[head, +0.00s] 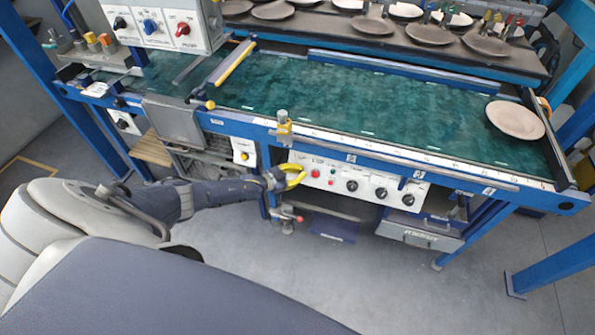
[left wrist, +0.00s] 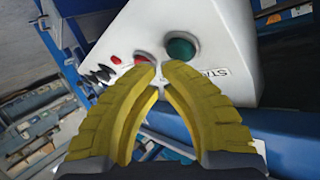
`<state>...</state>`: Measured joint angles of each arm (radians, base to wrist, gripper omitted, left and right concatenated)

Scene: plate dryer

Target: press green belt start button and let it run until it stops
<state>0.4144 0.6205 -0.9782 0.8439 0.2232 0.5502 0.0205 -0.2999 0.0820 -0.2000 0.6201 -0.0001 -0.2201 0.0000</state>
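The green start button (left wrist: 181,50) is a round green cap on a white control box (left wrist: 230,50) in the left wrist view, above the "STA..." lettering. A red button (left wrist: 143,58) is to its left. My left gripper (left wrist: 160,68) has yellow fingers with the tips close together and nothing between them. The tips appear just below the green button, and contact cannot be told. In the head view the left gripper (head: 300,176) is at the left end of the white front panel (head: 338,182) and hides the green button. The green belt (head: 330,95) carries a plate (head: 515,119) at its right end. My right gripper is out of view.
The front panel has a red button (head: 315,173) and black knobs (head: 352,186). A box with coloured switches (head: 165,25) stands at the back left. The middle of the belt is clear.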

